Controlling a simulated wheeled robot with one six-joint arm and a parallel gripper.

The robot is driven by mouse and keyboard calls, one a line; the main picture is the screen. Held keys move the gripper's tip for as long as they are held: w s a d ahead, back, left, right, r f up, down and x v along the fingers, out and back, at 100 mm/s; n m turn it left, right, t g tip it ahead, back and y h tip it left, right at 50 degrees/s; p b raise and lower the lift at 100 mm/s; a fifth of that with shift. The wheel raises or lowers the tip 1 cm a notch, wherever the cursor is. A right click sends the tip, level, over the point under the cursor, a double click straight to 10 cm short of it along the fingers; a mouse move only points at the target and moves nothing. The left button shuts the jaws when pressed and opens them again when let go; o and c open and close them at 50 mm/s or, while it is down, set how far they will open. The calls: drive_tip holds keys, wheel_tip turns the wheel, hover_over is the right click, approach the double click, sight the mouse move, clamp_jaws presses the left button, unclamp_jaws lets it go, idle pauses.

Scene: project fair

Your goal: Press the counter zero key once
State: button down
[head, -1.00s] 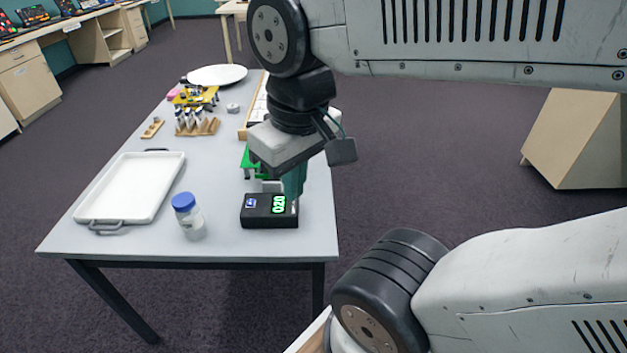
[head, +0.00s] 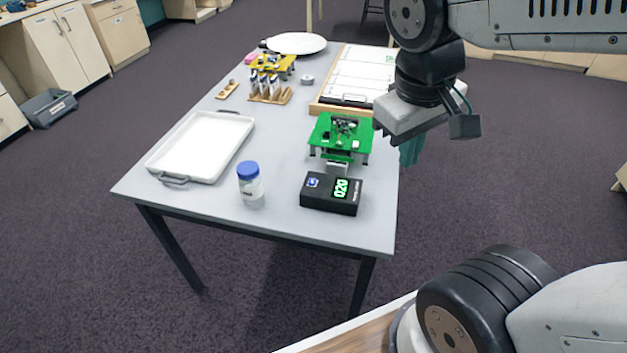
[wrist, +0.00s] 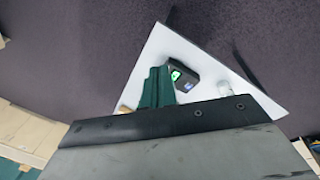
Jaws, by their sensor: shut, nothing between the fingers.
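The black counter box (head: 330,198) sits near the front right corner of the grey table. Its lit green display (head: 341,189) seems to read 020. A small blue and white patch (head: 312,182) is on its left part; I cannot tell whether this is the zero key. My gripper (head: 409,156) is shut and empty, apart from the counter, to its right and near the table's right edge. In the wrist view the teal fingers (wrist: 157,85) lie beside the counter (wrist: 180,74) in the picture.
A green circuit board on legs (head: 340,135) stands just behind the counter. A blue-capped jar (head: 250,187) and a white tray (head: 205,146) are to the left. A wooden-framed panel (head: 360,75) lies farther back. The floor right of the table is open.

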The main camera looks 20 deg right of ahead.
drive_tip(key=w+d+f+n+h, duration=0.2)
drive_tip(key=w+n, duration=0.1)
drive_tip(key=w, duration=0.4)
drive_tip(key=n+t+h, duration=0.4)
drive_tip(key=n, duration=0.7)
hover_over(310, 183)
wheel_tip(310, 183, down, 14)
drive_tip(key=shift+w+a, duration=0.1)
drive_tip(key=shift+f, duration=0.2)
drive_tip(key=shift+f, duration=4.25)
drive_tip(key=shift+f, duration=0.1)
drive_tip(key=shift+f, duration=0.35)
